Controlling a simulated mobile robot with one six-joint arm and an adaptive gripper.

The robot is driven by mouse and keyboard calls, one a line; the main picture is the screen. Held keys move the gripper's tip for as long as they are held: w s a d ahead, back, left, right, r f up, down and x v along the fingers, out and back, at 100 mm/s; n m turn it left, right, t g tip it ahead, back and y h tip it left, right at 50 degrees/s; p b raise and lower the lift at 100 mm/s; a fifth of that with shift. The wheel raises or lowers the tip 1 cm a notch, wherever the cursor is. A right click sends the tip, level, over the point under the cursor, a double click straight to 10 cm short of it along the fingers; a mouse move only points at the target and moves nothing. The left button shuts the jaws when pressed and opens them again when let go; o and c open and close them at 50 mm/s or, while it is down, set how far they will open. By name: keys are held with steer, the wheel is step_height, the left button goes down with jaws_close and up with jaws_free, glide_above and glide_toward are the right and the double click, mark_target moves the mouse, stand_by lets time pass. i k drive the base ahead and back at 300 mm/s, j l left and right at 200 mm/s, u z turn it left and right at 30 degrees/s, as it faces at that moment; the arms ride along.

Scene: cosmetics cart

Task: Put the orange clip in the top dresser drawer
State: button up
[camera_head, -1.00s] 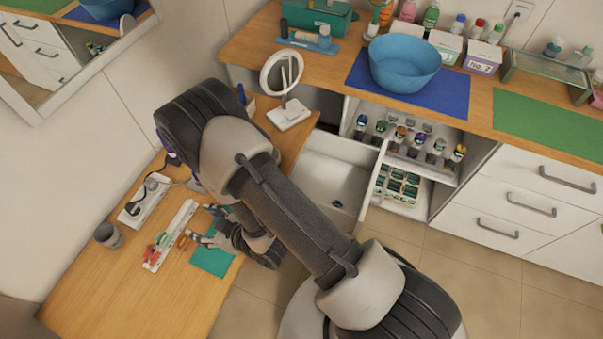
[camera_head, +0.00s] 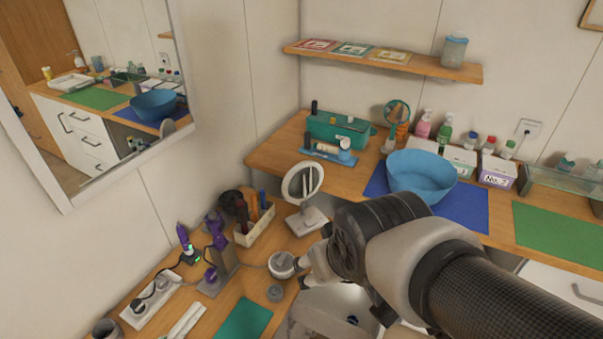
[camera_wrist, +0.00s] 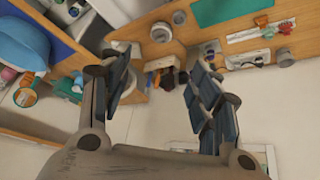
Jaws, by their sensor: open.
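Small clips lie on a white strip tray on the wooden table in the wrist view. One (camera_wrist: 261,20) looks orange, beside a green one and a red one, but it is too small to be sure. The head view shows only part of the white tray (camera_head: 184,322) at its lower edge, with no clip visible. An open white drawer (camera_head: 325,307) is below the counter, partly hidden by my arm, with a small dark blue item inside. My gripper (camera_wrist: 158,72) is open and empty, raised above the drawer side of the table, apart from the clips.
A round mirror (camera_head: 302,184), a small white pot (camera_head: 282,264), a brush holder (camera_head: 254,226) and purple tools on stands (camera_head: 218,255) crowd the table. A blue bowl (camera_head: 421,174) stands on the counter behind. A green mat (camera_head: 243,320) lies at the table's front.

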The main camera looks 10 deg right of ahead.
mark_target(364, 289)
steer(key=j+u, duration=0.35)
steer(key=i+j+u, duration=0.1)
steer(key=u, duration=0.25)
steer(key=i+j+u, duration=0.1)
steer(key=u, duration=0.25)
